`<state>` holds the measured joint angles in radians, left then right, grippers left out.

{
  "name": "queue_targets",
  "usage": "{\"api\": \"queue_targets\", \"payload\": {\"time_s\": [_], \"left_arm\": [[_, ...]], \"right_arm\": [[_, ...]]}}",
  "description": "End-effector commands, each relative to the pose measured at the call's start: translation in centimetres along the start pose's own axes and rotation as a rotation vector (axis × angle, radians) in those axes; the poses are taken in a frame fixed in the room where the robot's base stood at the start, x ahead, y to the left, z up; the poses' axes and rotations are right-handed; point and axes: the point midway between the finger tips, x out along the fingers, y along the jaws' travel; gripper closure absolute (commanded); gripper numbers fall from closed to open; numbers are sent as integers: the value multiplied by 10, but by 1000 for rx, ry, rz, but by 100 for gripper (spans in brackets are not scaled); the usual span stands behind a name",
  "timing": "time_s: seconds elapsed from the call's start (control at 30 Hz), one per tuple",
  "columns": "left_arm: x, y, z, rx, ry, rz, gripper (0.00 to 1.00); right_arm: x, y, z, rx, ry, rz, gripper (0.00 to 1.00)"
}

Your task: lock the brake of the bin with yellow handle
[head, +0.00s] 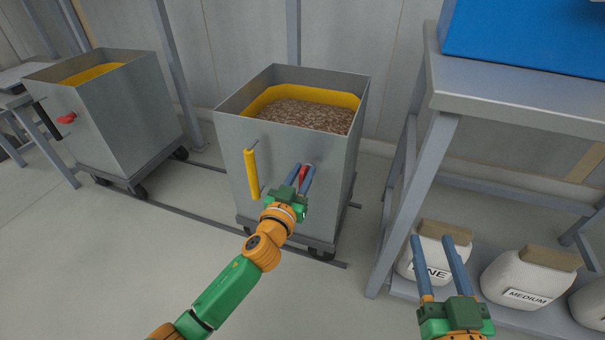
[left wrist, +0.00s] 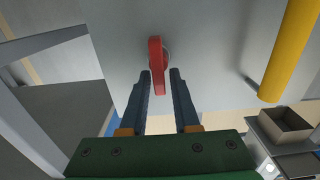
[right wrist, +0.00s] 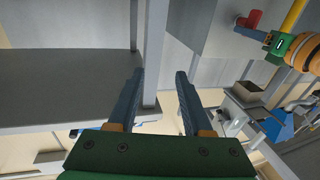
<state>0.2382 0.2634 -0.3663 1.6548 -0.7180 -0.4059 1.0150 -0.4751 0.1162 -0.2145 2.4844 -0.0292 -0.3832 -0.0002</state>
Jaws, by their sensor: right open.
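The grey bin with the yellow handle (head: 252,174) stands in the middle of the head view, filled with brown pellets. Its brake is a red lever (head: 303,173) on the front face, right of the handle. In the left wrist view, the lever (left wrist: 157,66) points along the fingers, and its near end lies between the fingertips. My left gripper (head: 304,167) is open, with a finger on each side of the lever. The lever sits closer to one finger; I cannot tell whether they touch. My right gripper (head: 432,237) is open and empty, low at the right.
Another grey bin (head: 130,115) with a red lever (head: 66,118) stands at the left. A metal table (head: 520,95) bearing a blue box (head: 530,35) is at the right. White containers (head: 525,280) stand on its lower shelf. The floor in front is clear.

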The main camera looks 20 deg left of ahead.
Motion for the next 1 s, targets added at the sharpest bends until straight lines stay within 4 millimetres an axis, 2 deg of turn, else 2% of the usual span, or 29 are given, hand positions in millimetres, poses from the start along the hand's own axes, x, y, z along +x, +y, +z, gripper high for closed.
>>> {"api": "queue_targets", "payload": {"time_s": [0.03, 0.1, 0.57, 1.0], "left_arm": [[0, 0, 0, 0, 0, 0, 87], [0, 0, 0, 0, 0, 0, 100], [0, 1, 0, 59, 0, 0, 100], [0, 8, 1, 419, -1, 0, 100]], "right_arm": [[0, 0, 0, 0, 0, 0, 50], [0, 0, 0, 0, -1, 0, 50], [0, 0, 5, 1, -31, 0, 50], [-10, 5, 50, 7, -270, 13, 50]]}}
